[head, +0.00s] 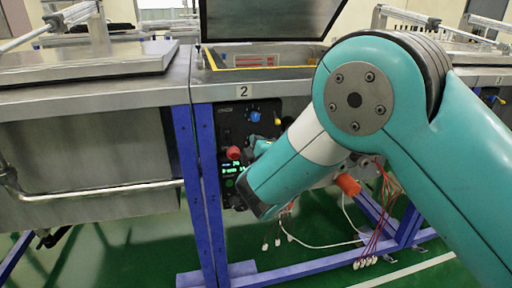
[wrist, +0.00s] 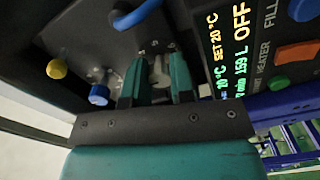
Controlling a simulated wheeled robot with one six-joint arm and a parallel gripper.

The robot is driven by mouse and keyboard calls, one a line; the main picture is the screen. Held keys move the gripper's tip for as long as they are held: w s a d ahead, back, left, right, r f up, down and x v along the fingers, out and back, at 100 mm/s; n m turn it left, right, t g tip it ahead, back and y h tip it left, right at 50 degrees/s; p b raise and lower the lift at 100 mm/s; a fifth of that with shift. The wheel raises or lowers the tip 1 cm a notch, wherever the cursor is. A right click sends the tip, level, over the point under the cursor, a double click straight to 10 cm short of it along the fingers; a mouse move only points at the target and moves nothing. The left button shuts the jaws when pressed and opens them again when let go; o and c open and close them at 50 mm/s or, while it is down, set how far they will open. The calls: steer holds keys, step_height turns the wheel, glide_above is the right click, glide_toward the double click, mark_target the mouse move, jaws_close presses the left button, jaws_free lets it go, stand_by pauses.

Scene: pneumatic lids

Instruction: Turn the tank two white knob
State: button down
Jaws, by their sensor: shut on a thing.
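The tank two control panel (head: 232,118) is under the plate marked 2 in the head view. In the wrist view my gripper (wrist: 158,78) is closed around a pale greyish-white knob (wrist: 160,70) on the dark panel face, one teal finger on each side. Most of the knob is hidden by the fingers. In the head view my arm covers the knob and most of the gripper; only a small teal part shows beside the panel.
A lit display (wrist: 228,50) reads SET 20 °C, OFF and 159 L, beside an orange button (wrist: 297,54). A yellow knob (wrist: 57,69) and a blue knob (wrist: 98,95) are at left. A red knob (head: 233,153) sticks out of the panel. A blue frame post (head: 205,170) stands left.

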steer(key=c, duration=1)
jaws_free()
steer(key=b+v, duration=0.7)
steer(key=v, duration=1)
steer(key=shift+s+d+r, duration=0.1)
steer(key=shift+s, duration=0.1)
